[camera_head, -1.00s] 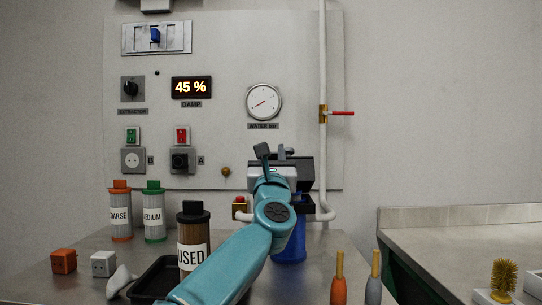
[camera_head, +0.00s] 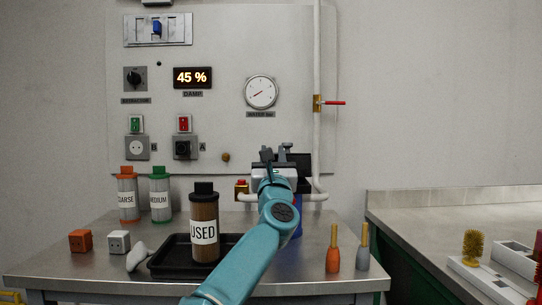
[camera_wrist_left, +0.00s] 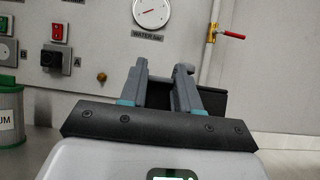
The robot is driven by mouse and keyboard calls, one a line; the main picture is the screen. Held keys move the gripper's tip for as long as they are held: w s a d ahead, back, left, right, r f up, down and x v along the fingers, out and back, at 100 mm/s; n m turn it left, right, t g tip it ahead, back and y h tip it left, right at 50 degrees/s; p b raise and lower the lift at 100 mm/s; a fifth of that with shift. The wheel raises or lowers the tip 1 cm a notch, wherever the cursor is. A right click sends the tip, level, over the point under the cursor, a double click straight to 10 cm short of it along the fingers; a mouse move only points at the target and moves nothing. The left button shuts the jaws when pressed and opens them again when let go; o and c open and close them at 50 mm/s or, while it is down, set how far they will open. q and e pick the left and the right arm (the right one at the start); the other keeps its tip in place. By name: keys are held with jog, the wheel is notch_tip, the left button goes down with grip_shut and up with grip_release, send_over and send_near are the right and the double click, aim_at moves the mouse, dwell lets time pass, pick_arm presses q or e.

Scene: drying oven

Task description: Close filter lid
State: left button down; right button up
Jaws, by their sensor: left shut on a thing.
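The blue filter housing (camera_head: 298,222) stands at the back right of the steel table, mostly hidden behind my left arm. A dark lid (camera_head: 303,165) shows at its top, behind my left gripper (camera_head: 276,155). In the left wrist view, the dark lid (camera_wrist_left: 212,104) shows as a flat dark panel beyond and right of the fingers of my left gripper (camera_wrist_left: 160,82). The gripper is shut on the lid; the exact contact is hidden. I cannot tell the lid's exact angle. My right gripper is not in view.
A black tray (camera_head: 166,267) holds the "USED" filter canister (camera_head: 204,230). The coarse (camera_head: 128,198) and medium (camera_head: 159,198) canisters stand at the back left. A pipe with a red-handled valve (camera_head: 333,103) rises behind the housing. Two small handled tools (camera_head: 333,260) stand at right.

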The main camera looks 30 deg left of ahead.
pick_arm(q)
jog(key=shift+w+f, duration=0.15)
jog(key=shift+f, duration=0.25)
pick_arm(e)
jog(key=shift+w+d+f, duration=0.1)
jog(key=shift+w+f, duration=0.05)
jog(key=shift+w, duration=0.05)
pick_arm(q)
jog(key=c, duration=0.8)
grip_release()
jog(key=b+v, duration=0.5)
jog(key=v, duration=1.1)
jog(key=shift+s, duration=0.25)
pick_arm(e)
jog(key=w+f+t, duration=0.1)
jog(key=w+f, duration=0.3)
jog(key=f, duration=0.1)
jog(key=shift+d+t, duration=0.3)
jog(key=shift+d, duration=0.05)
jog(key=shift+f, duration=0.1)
